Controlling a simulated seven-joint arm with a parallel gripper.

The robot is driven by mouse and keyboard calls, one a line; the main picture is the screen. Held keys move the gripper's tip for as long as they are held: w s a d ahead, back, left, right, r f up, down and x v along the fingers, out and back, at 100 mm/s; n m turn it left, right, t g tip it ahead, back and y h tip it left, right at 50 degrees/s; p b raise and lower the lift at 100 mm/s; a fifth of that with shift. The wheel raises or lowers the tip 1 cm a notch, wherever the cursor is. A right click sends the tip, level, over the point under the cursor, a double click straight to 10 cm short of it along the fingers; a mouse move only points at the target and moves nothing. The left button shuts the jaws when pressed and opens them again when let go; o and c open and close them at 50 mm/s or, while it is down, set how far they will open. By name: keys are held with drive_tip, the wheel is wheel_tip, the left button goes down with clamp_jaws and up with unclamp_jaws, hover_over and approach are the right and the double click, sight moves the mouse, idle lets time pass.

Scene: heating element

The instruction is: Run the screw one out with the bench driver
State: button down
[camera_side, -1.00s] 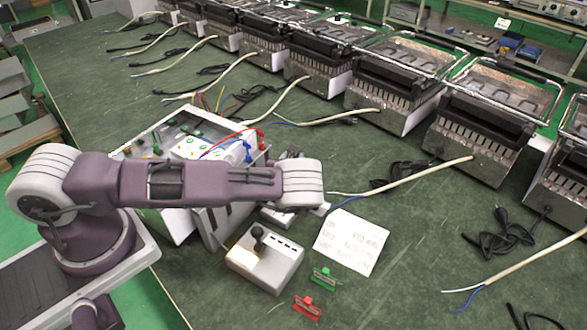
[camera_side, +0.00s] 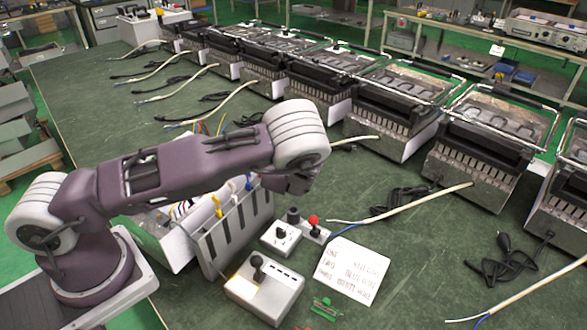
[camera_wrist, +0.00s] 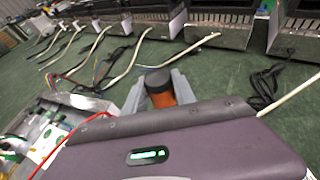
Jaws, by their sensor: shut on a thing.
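My gripper (camera_wrist: 160,92) is shut on an orange cylinder with a black end (camera_wrist: 160,86), which looks like the driver's handle. It stands between the two grey fingers in the wrist view. In the side view my gripper (camera_side: 296,184) is raised above the bench, to the right of the open metal housing (camera_side: 228,232); the driver is hard to make out there. The housing also shows at the left of the wrist view (camera_wrist: 38,135), with coloured wires inside. The screw cannot be made out in either view.
Small white boxes carry a black knob (camera_side: 281,234) and a red-topped lever (camera_side: 313,222) below my gripper. A larger control box (camera_side: 265,290), a written card (camera_side: 352,272) and a green clip (camera_side: 325,308) lie in front. Heaters (camera_side: 480,150) line the back; pale cables cross the bench.

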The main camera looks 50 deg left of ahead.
wheel_tip(320, 180, up, 15)
drive_tip(key=a+r+n+g+y, duration=0.2)
drive_tip(key=a+n+g+y, duration=0.15)
drive_tip(key=a, duration=0.75)
drive_tip(key=s+a+n+g+y, duration=0.2)
drive_tip(key=s+a+n+g, duration=0.5)
drive_tip(key=s+a, duration=0.5)
drive_tip(key=s+a+f+n+g, duration=0.5)
drive_tip(key=s+a+f, duration=0.1)
drive_tip(key=f, duration=0.1)
drive_tip(key=shift+s+f+h, duration=0.3)
drive_tip(key=shift+s+h, duration=0.1)
drive_tip(key=shift+h, duration=0.05)
drive_tip(key=shift+a, duration=0.1)
drive_tip(key=shift+f, duration=2.6)
